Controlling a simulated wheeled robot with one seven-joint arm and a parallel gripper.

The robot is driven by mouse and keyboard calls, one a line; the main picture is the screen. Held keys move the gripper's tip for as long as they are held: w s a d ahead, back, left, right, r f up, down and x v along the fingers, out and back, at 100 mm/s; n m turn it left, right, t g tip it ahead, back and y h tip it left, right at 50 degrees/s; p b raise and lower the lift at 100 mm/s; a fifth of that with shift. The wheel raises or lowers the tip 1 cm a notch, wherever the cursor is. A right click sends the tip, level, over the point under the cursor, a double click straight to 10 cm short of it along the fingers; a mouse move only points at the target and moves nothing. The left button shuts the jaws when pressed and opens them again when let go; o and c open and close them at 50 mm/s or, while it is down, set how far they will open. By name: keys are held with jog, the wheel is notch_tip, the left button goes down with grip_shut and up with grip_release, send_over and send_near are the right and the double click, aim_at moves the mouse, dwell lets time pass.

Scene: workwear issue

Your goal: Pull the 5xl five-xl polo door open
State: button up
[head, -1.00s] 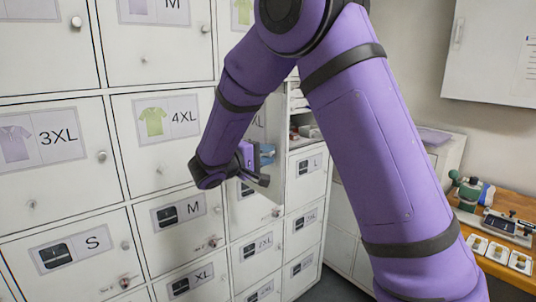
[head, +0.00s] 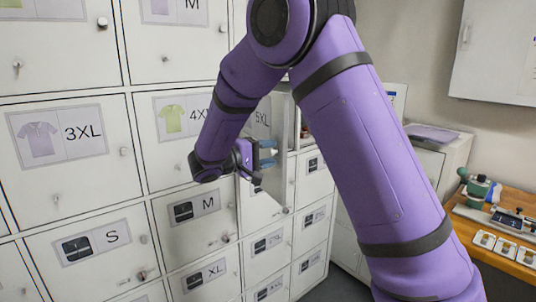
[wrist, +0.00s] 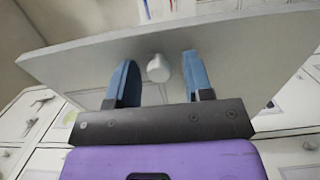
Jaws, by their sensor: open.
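The 5XL polo door (head: 262,118) stands ajar in the head view, its front face partly behind my arm. It crosses the wrist view as a pale panel (wrist: 90,68), its edge away from the cabinet. Its round, light knob (wrist: 158,68) sits between my gripper's two blue fingers in the wrist view. My gripper (wrist: 160,78) is open, with a visible gap on each side of the knob. In the head view my gripper (head: 267,153) is at the door's front; the knob is hidden there.
Shut doors surround it, including the 4XL door (head: 175,125), 3XL door (head: 75,150) and M door (head: 195,215), each with a protruding knob. Right are a low white cabinet (head: 440,160) and a wooden bench (head: 510,225) with tools. Some floor shows between.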

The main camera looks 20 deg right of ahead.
jog(key=a, duration=1)
jog(key=shift+s+a, duration=0.35)
